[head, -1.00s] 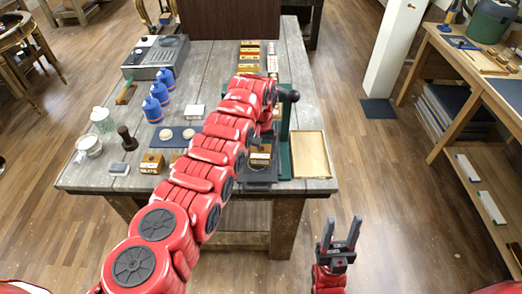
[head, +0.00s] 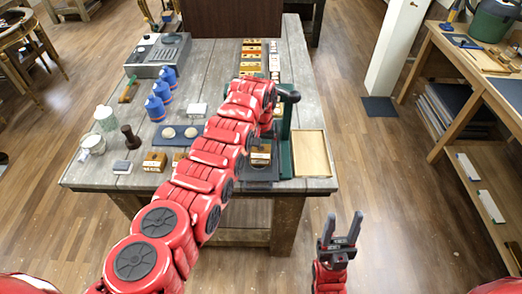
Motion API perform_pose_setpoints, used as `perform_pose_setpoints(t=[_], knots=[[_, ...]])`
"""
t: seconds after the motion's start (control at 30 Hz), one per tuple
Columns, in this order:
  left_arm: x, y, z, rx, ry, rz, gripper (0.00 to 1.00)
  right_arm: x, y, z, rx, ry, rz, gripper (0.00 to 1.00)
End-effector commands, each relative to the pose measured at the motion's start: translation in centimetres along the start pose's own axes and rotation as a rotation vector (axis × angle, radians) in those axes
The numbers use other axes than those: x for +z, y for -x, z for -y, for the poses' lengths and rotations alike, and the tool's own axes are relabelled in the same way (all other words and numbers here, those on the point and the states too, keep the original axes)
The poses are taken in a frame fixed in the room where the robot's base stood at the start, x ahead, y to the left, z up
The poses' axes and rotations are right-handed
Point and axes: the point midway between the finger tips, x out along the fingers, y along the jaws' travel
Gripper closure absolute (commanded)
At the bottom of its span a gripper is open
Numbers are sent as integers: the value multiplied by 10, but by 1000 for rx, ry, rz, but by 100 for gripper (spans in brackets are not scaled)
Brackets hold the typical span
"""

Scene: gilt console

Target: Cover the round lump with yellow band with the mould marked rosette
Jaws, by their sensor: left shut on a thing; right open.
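Two round pale lumps, the left one (head: 168,132) and the right one (head: 191,132), sit apart on a dark mat (head: 161,141) left of my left arm. I cannot make out a yellow band on either. My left arm reaches across the table, and its gripper (head: 264,139) is mostly hidden behind it. It is shut on a small wooden block (head: 260,155) with a marked face too small to read. Two similar blocks stand at the front edge, one (head: 154,162) further left and one (head: 180,157) partly behind my arm. My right gripper (head: 342,221) is open and empty, in front of the table.
A green press-like stand (head: 287,145) is close to my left gripper, with a wooden tray (head: 311,154) beside it. Several blue bottles (head: 161,90), a dark stamp (head: 131,137) and jars (head: 105,118) stand on the left. More blocks (head: 250,59) line the back.

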Motion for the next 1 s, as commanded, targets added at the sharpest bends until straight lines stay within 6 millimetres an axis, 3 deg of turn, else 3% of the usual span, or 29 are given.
perform_pose_setpoints(t=[1.0], knots=[[5,0,4,1,1,1,76,-3,-18,-1,0,0,0,50]])
